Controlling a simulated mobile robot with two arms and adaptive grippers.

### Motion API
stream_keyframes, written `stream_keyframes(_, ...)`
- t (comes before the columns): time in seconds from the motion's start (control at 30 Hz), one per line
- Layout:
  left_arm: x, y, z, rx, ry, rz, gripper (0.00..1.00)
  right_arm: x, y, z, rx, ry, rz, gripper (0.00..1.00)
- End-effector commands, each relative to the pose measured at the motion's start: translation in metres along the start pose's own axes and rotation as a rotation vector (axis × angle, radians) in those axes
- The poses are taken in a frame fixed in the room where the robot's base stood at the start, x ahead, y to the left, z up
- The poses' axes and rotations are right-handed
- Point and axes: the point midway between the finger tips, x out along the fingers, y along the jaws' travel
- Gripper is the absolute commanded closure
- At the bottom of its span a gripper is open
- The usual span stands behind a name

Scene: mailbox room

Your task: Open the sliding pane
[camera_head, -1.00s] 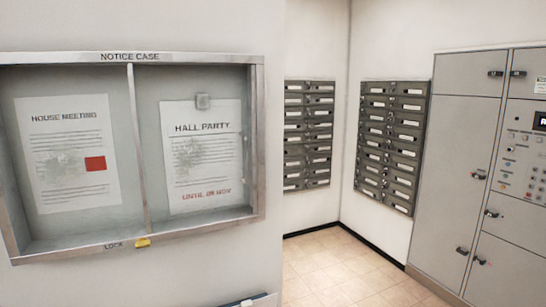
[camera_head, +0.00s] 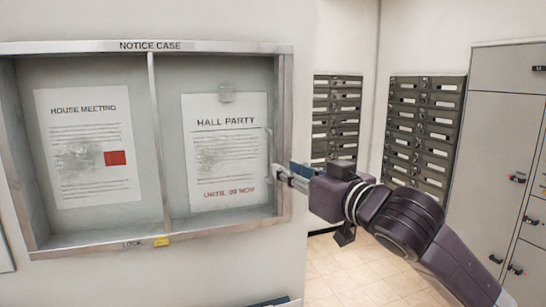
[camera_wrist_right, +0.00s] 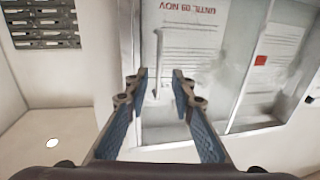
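The notice case (camera_head: 151,46) hangs on the wall at the left in the head view, with a divider between two panes. The right-hand pane (camera_head: 173,150) covers the HALL PARTY sheet (camera_head: 225,150). A thin upright handle (camera_head: 268,146) shows near this pane's right edge; it is also in the wrist view (camera_wrist_right: 157,62). My right gripper (camera_head: 283,174) is at the right frame edge, by the handle. In the wrist view its fingers (camera_wrist_right: 158,85) are apart, with the handle showing in the gap; contact cannot be told. My left gripper is not in view.
A yellow lock tab (camera_head: 161,242) is on the bottom rail of the case. Grey mailboxes (camera_head: 424,130) hang on the walls behind my right arm. Tall grey cabinets (camera_head: 485,140) stand at the right. Tiled floor (camera_head: 330,275) lies open below.

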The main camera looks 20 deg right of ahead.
Motion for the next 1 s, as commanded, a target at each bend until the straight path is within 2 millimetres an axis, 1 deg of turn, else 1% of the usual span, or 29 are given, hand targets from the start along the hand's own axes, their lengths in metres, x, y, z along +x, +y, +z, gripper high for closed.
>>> stream_keyframes(0.03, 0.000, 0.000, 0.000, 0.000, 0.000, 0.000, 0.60, -0.001, 0.001, -0.008, 0.002, 0.011, 0.000, 0.77)
stream_keyframes(0.17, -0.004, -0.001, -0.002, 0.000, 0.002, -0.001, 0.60, 0.006, 0.001, -0.015, 0.007, 0.019, -0.002, 0.77)
stream_keyframes(0.5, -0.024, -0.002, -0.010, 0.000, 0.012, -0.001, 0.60, 0.058, 0.002, -0.017, 0.007, 0.018, -0.001, 0.77)
stream_keyframes(0.6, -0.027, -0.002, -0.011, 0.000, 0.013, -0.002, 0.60, 0.068, 0.002, -0.016, 0.006, 0.019, -0.001, 0.77)
stream_keyframes(0.73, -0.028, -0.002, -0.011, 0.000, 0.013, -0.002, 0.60, 0.075, 0.001, -0.015, 0.004, 0.020, -0.001, 0.77)
stream_keyframes(0.97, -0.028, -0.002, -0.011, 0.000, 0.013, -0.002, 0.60, 0.076, 0.001, -0.014, 0.004, 0.020, -0.001, 0.77)
stream_keyframes(1.0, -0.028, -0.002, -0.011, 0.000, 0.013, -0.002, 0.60, 0.076, 0.001, -0.014, 0.004, 0.020, -0.001, 0.79)
